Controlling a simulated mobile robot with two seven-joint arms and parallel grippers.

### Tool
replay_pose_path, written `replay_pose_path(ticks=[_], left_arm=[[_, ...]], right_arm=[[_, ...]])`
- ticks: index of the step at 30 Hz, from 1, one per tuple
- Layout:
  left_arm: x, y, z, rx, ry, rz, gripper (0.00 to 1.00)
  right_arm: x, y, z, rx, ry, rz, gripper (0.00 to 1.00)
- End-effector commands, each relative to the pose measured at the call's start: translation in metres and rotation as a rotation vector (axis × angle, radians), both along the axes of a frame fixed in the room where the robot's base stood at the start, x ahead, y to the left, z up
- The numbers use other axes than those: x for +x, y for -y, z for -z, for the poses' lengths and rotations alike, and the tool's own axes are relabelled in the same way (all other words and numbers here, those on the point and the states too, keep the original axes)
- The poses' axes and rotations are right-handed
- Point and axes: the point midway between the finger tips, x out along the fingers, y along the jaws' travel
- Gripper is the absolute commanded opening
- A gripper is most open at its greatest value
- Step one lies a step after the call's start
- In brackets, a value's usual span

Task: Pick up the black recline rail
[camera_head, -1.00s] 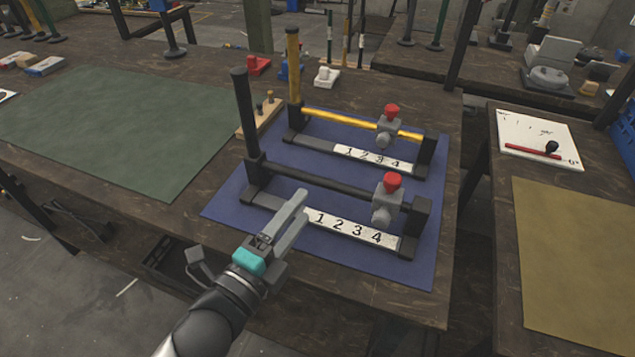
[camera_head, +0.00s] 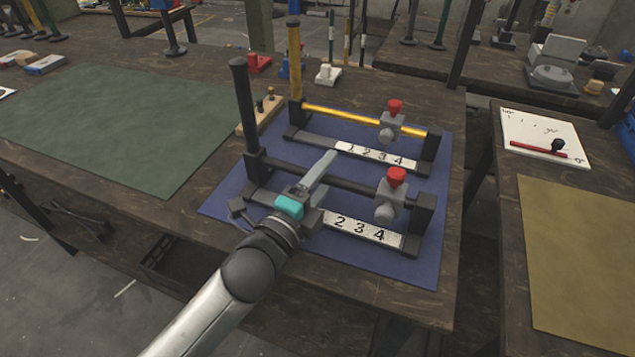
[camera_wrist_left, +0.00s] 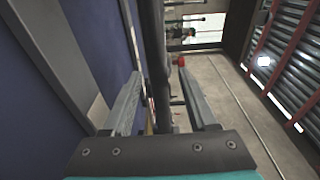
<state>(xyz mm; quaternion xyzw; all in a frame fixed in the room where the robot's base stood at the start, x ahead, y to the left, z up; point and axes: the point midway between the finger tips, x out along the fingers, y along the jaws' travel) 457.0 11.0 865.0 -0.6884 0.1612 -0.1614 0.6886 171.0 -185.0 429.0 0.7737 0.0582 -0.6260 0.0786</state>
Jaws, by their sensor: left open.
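The black recline rail (camera_head: 355,186) is a dark horizontal bar on the nearer press, joined to a tall black post at its left end. A grey block with a red knob (camera_head: 391,195) sits on the bar near its right end. My left gripper (camera_head: 326,166) is open at the bar, left of that block, and hides part of the bar and of the number strip (camera_head: 362,230). In the left wrist view the rail (camera_wrist_left: 154,60) runs between the two open fingers (camera_wrist_left: 160,95). My right gripper is not in view.
A second press with a yellow rail (camera_head: 350,117) stands just behind on the same blue mat (camera_head: 420,268). A wooden block with pegs (camera_head: 258,112) is beside the posts. The green mat (camera_head: 110,120) at left is clear.

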Motion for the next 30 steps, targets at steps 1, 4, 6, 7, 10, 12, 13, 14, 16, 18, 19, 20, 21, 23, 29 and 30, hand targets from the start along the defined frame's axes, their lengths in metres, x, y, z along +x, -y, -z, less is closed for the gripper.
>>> replay_pose_path(ticks=[1, 4, 6, 7, 10, 12, 13, 14, 16, 18, 19, 20, 21, 23, 29, 30], left_arm=[[0.006, 0.003, 0.001, -0.001, 0.002, 0.0, 0.59], [0.014, 0.007, 0.001, 0.0, 0.001, 0.0, 0.59], [0.018, 0.009, 0.001, 0.0, 0.0, 0.0, 0.59], [0.019, 0.009, 0.001, 0.0, 0.0, 0.0, 0.59], [0.02, 0.01, 0.0, 0.0, -0.001, 0.0, 0.59], [0.02, 0.01, 0.0, 0.0, -0.001, 0.0, 0.59], [0.02, 0.01, 0.0, 0.0, -0.001, 0.0, 0.59], [0.02, 0.01, 0.0, 0.0, -0.001, 0.0, 0.59], [0.02, 0.01, 0.0, 0.0, -0.001, 0.0, 0.55], [0.019, 0.01, 0.0, 0.0, -0.001, 0.0, 0.47], [0.019, 0.01, 0.0, 0.0, -0.001, 0.0, 0.44], [0.019, 0.01, 0.0, 0.0, -0.001, 0.0, 0.41], [0.019, 0.01, 0.0, 0.0, -0.001, 0.0, 0.36], [0.019, 0.01, 0.0, 0.0, -0.001, 0.0, 0.29], [0.019, 0.009, 0.0, 0.0, -0.001, 0.0, 0.07], [0.019, 0.009, 0.0, 0.0, -0.001, 0.0, 0.03]], right_arm=[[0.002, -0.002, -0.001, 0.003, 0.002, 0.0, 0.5], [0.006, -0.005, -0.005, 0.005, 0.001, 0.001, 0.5], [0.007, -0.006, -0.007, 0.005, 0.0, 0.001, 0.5], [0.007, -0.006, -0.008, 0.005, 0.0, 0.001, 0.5], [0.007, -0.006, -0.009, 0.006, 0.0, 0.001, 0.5], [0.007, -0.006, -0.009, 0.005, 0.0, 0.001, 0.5], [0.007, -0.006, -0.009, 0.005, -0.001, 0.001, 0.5], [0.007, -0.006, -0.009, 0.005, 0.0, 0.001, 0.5], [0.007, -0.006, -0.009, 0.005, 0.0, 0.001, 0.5], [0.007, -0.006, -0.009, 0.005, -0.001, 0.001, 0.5], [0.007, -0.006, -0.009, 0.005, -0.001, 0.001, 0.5], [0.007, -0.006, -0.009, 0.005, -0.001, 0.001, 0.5], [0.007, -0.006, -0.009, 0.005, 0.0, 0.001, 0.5], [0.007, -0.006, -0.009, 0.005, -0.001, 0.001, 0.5], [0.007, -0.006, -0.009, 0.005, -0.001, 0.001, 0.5], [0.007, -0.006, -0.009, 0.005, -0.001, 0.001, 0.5]])
